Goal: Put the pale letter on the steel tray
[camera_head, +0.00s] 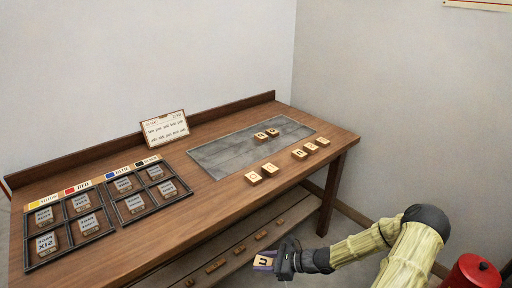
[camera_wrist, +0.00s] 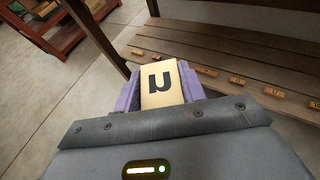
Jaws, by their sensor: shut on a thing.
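My gripper (camera_head: 268,262) is shut on a pale letter block (camera_head: 263,260) with a dark letter on its face. The held block also shows in the wrist view (camera_wrist: 161,85), between purple finger pads, and its letter looks like a U or n. In the head view the gripper is in front of the bench and below its top. The flat grey steel tray (camera_head: 215,158) lies on the bench, up and left of the gripper.
Several pale letter blocks (camera_head: 254,178) stand along the front of the wooden bench (camera_head: 180,215). A divided type case (camera_head: 100,212) is at left, and a card (camera_head: 164,127) stands behind the tray. More blocks lie on a low shelf (camera_head: 232,258). A red can (camera_head: 474,272) is at lower right.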

